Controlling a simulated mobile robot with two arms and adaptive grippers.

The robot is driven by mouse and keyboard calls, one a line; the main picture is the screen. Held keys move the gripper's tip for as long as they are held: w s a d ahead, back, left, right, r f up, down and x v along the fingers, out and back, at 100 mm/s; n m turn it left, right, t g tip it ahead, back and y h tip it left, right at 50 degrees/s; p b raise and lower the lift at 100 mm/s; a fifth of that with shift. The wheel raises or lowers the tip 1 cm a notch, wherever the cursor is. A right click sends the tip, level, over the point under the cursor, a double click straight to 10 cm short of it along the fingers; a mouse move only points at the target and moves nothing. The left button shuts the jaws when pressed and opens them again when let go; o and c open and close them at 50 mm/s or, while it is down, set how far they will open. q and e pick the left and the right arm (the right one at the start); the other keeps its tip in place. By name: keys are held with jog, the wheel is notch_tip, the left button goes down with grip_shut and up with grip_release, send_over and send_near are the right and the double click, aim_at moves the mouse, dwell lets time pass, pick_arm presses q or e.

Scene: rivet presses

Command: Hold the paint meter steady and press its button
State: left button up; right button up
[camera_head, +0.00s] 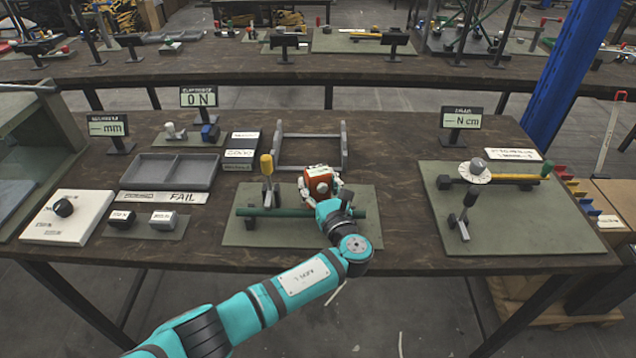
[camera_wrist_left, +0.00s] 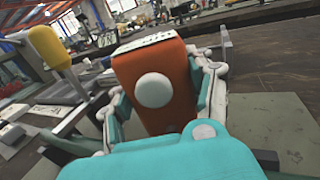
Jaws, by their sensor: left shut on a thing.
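The paint meter (camera_head: 319,181) is an orange-red block with a white top and a round white button on the side facing me. It is above the green mat (camera_head: 232,232) in the middle of the table. My left gripper (camera_head: 320,190) is shut on the meter, with a finger on each side of it. In the left wrist view the meter (camera_wrist_left: 160,90) stands slightly tilted between the fingers, its round button (camera_wrist_left: 153,90) facing the camera. Whether its underside touches anything is hidden. My right gripper is not in view.
A green bar (camera_head: 290,212) lies across the mat near the meter, beside a yellow-topped post (camera_head: 266,165). A grey frame (camera_head: 312,150) stands behind. A torque fixture (camera_head: 474,172) stands on the right mat.

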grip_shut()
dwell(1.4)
